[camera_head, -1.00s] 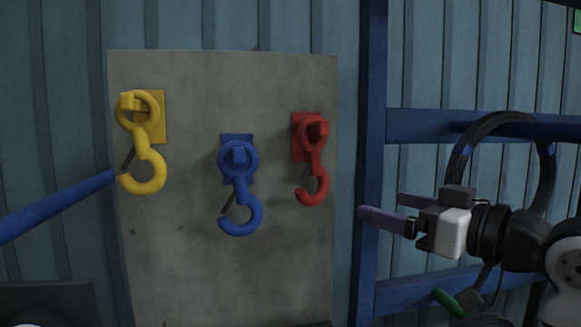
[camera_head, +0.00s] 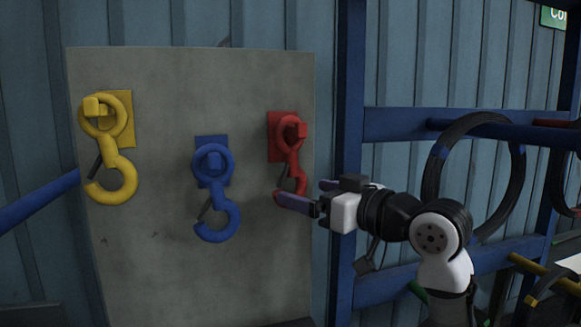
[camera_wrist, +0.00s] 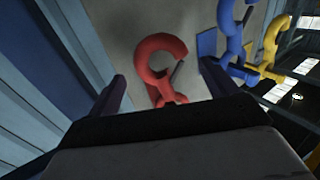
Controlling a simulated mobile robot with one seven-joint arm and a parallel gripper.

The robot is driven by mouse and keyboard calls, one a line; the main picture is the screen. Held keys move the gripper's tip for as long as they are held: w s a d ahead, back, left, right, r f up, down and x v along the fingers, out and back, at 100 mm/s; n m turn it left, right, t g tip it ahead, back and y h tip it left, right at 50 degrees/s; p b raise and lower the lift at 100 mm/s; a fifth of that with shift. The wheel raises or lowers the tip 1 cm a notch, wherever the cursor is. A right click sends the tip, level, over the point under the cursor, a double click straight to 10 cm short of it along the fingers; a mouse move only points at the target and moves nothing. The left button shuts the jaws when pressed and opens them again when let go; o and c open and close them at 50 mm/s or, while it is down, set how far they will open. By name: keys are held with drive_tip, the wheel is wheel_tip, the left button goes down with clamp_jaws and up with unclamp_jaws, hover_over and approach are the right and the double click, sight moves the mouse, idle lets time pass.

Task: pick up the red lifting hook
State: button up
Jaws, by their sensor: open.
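The red lifting hook (camera_head: 292,160) hangs from a red mount at the right side of a grey board. In the head view my gripper (camera_head: 299,193) is at the hook's lower right, its fingers pointing left. The near finger overlaps the bottom of the hook's curve in the picture; I cannot tell if they touch. In the wrist view the red hook (camera_wrist: 161,60) appears ahead, roughly between the two fingers, with nothing held. My gripper (camera_wrist: 160,85) is open. Its body hides the hook's upper part there.
A blue hook (camera_head: 214,190) and a yellow hook (camera_head: 109,150) hang further left on the grey board (camera_head: 245,265). A blue rack (camera_head: 349,150) with coiled black cable (camera_head: 432,180) stands right of the board. A blue bar (camera_head: 38,200) runs at the far left.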

sight(295, 179)
drive_tip(key=x, duration=0.2)
drive_tip(key=p+x, duration=0.1)
drive_tip(key=shift+s+r, duration=0.1)
drive_tip(key=shift+r, duration=0.15)
drive_tip(key=shift+w+a+f, duration=0.15)
drive_tip(key=shift+w+a, duration=0.2)
drive_tip(key=c, duration=1.4)
drive_tip(key=shift+o, duration=0.2)
drive_tip(key=shift+r, duration=0.2)
drive_tip(key=shift+r+b, duration=0.3)
drive_tip(key=shift+r, duration=0.3)
drive_tip(key=s+d+b, duration=0.2)
drive_tip(key=s, duration=0.6)
drive_tip(key=s+d+b, duration=0.3)
drive_tip(key=s, duration=0.6)
drive_tip(key=shift+d, duration=0.25)
